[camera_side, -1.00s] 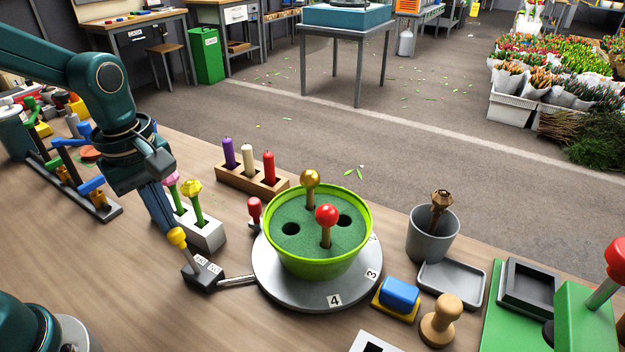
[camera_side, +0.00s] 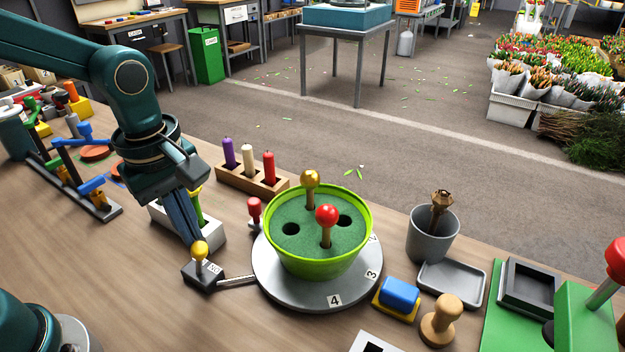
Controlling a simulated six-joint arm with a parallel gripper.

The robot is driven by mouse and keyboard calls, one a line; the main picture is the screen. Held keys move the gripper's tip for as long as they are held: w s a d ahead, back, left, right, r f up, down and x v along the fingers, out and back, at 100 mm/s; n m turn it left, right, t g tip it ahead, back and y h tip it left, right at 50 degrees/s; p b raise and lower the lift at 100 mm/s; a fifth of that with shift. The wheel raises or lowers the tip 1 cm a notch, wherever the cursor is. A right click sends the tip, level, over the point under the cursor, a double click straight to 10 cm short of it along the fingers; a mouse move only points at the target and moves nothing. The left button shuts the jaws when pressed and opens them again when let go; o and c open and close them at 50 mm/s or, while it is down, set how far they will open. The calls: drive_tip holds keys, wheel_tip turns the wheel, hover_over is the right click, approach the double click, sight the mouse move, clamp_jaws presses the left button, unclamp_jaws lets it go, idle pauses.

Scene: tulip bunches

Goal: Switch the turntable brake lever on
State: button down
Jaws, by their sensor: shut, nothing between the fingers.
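The turntable brake lever has a yellow knob (camera_side: 199,249) on a short stem and stands roughly upright on a dark box (camera_side: 204,280). A pale label shows on the box to the right of the knob. A metal rod (camera_side: 237,281) runs from the box to the grey turntable (camera_side: 349,296). A green pot (camera_side: 315,267) stands on the turntable. My gripper (camera_side: 194,238) is shut and empty, pointing down, with its tips right at the knob. They seem to touch it from behind and left, but the exact contact is hard to tell.
A white block with flower stems (camera_side: 211,236) stands close behind my gripper, partly hidden by it. A wooden rack (camera_side: 240,181) holds purple, cream and red pegs. A red-knobbed peg (camera_side: 254,208) stands beside the turntable. The table front of the box is clear.

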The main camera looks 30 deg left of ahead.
drive_tip(key=shift+s+d+f, duration=0.1)
drive_tip(key=shift+d+f, duration=0.05)
drive_tip(key=shift+d, duration=0.6)
drive_tip(key=w+a+r, duration=0.1)
drive_tip(key=a+r, duration=0.1)
drive_tip(key=a, duration=0.2)
drive_tip(key=d+r, duration=0.5)
drive_tip(key=r, duration=0.2)
drive_tip(key=shift+s+d+r, duration=0.15)
drive_tip(key=shift+s+d, duration=0.05)
drive_tip(key=shift+d, duration=0.2)
